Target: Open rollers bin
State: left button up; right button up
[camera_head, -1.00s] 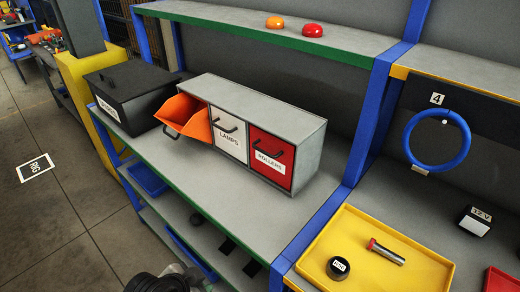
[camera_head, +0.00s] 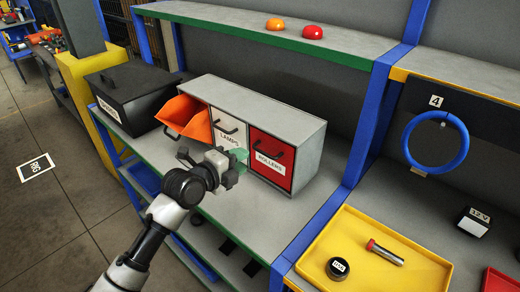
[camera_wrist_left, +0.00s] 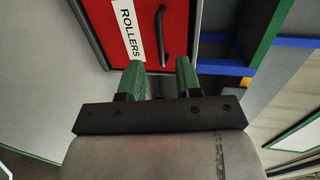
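The rollers bin (camera_head: 272,160) is the red front at the right end of a grey bin unit, labelled ROLLERS and shut. It also fills the top of the left wrist view (camera_wrist_left: 188,22). Its dark bar handle (camera_wrist_left: 160,38) stands between the lines of my fingers and beyond their tips. My left gripper (camera_head: 238,157) is in front of the unit, near the lamps bin and the rollers bin. In the left wrist view its green fingers (camera_wrist_left: 161,70) are apart with nothing between them. My right gripper is not in view.
The orange bin (camera_head: 183,117) at the unit's left is tilted open. The white lamps bin (camera_head: 228,133) is shut. A black lidded box (camera_head: 133,92) stands further left. A yellow tray (camera_head: 350,275) with a round can and a cylinder lies at right. The shelf right of the unit is clear.

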aim_at(260, 150)
pick_arm(q)
jog(key=p+x, duration=0.1)
jog(key=x, duration=0.7)
jog(key=shift+w+d+f+p, duration=0.1)
jog(key=shift+w+p, duration=0.05)
jog(key=shift+p, duration=0.25)
grip_shut()
